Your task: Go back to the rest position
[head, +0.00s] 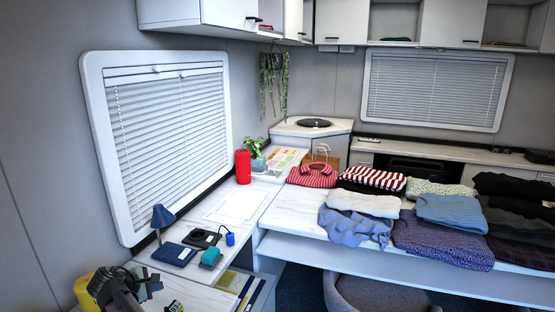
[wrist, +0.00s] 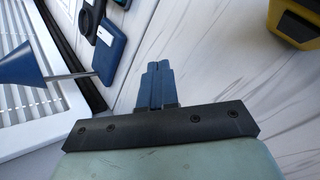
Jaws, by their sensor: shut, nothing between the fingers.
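My gripper (wrist: 156,70) is shut with its two blue fingers together, and nothing shows between them. In the wrist view the fingers are over the white marbled worktop (wrist: 210,65), with a blue flat case (wrist: 108,50) off to the left. In the head view my dark arm is at the bottom left corner, near the worktop's near end; its fingertips are hard to make out there. The task names no other object.
A yellow tool (wrist: 297,22) is right of the fingers. Folded clothes (head: 440,235) cover the right-hand table.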

